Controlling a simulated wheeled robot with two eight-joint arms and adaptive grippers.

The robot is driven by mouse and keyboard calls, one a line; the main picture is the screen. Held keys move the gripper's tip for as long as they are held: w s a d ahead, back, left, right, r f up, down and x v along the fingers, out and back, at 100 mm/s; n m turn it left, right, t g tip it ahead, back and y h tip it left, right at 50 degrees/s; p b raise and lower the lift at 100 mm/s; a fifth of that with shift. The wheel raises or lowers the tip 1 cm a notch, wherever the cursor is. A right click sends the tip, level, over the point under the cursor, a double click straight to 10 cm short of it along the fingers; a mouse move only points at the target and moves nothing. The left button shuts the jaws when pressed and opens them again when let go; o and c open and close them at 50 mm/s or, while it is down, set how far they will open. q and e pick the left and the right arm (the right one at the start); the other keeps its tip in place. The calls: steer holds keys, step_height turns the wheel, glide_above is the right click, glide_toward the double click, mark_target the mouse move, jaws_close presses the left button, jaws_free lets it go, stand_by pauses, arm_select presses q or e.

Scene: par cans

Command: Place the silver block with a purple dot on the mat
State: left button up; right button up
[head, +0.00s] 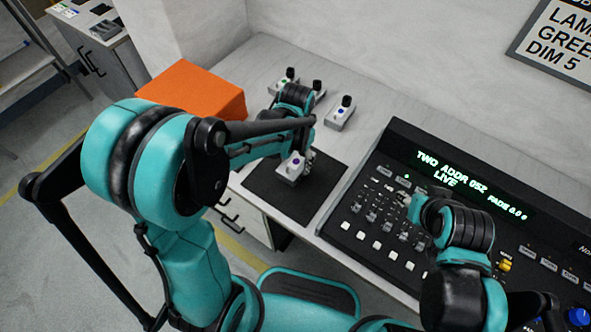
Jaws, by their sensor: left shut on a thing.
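The silver block with a purple dot (291,167) is at the upper part of the black mat (293,199). My left gripper (302,155) reaches over from the left and is shut on this block. The gripper partly covers it, and I cannot tell whether its underside touches the mat. My right arm comes in at the lower right over the console. Its fingers do not show clearly.
Several similar silver blocks with black knobs stand behind the mat, one (340,114) to the right and one with a green dot (287,82) at the back. An orange box (195,88) stands left. A lighting console (390,208) is close right of the mat.

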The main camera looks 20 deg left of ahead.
mark_target(296, 169)
arm_select(q)
steer(key=shift+a+f+b, duration=0.1)
steer(key=shift+f+b, duration=0.95)
steer(key=shift+f, duration=0.95)
steer(key=shift+f, duration=0.2)
steer(key=o, duration=1.7)
